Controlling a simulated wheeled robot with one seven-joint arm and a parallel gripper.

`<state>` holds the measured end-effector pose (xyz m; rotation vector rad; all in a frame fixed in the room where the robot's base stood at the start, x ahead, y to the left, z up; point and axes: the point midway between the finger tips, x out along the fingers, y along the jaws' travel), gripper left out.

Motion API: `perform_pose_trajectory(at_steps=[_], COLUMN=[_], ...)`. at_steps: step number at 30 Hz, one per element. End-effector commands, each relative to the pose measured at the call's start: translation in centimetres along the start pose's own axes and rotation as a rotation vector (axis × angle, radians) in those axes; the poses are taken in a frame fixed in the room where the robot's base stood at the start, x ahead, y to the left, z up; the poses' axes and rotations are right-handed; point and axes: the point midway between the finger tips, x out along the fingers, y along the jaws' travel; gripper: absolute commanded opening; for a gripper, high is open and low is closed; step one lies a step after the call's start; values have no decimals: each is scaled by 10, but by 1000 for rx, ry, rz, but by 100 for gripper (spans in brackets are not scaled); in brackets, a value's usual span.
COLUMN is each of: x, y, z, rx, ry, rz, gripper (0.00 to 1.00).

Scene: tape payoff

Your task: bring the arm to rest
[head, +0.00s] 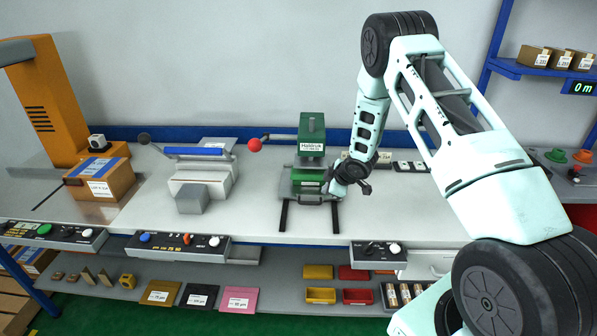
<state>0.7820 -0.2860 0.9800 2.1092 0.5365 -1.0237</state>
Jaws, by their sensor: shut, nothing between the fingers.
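My arm reaches in from the right of the head view, bent high at its elbow and hanging down over the bench. My gripper (332,190) is at its lower end, just in front of the right side of the green machine (311,140). It is small in the picture and shut, with nothing visible held in it. I cannot tell whether it touches the machine. The machine has a lever with a red ball (255,145) to its left. Part of the machine's lower right side is hidden behind my gripper.
The white bench (262,210) carries a grey sealer with a blue bar (195,152) and, at left, a taped carton (101,180) under an orange column (50,100). A blue shelf (540,72) with small boxes is at upper right. The bench left of the green machine has free room.

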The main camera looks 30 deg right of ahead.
Motion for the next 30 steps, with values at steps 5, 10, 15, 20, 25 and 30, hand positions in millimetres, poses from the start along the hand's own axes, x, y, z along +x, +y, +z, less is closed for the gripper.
perform_pose_trajectory(at_steps=[5,10,15,20,25,30], x=[0,-9,-49,-109,-184,-260], y=[-1,-9,-55,-133,-228,-320], z=[-1,-31,-112,-174,-202,-190], rx=[0,25,113,190,229,231], ry=[0,-7,-49,-112,-198,-307], rz=[-1,-6,-53,-143,-254,-355], gripper=[0,0,0,0,0,0])
